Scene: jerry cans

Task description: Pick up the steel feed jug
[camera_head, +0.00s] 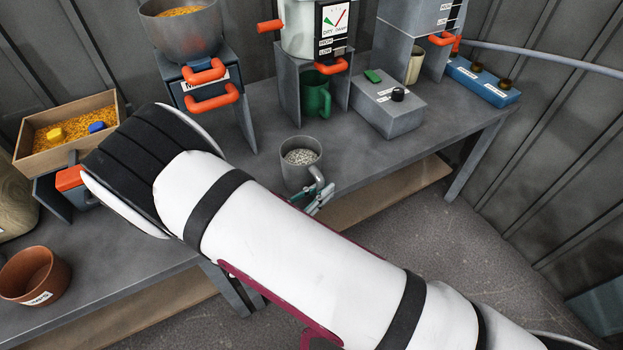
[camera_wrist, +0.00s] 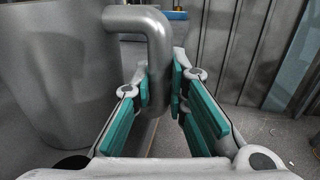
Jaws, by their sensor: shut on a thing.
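The steel feed jug (camera_head: 297,172) stands near the front edge of the grey bench and holds pale grain-like feed. Its handle points to the front right. My gripper (camera_head: 322,200) is at the handle, mostly hidden by my arm in the head view. In the wrist view the jug body (camera_wrist: 60,70) fills the left side. The handle (camera_wrist: 157,75) comes down between the teal pads of my gripper (camera_wrist: 160,92), which is shut on it. The frames do not clearly show whether the jug's base is off the bench.
A green jug (camera_head: 316,95) stands under a machine behind. A grey box (camera_head: 388,105) is to the right. A wooden tray of grain (camera_head: 36,148) and a terracotta pot (camera_head: 32,275) are at left. Bare bench (camera_head: 350,160) lies right of the steel jug.

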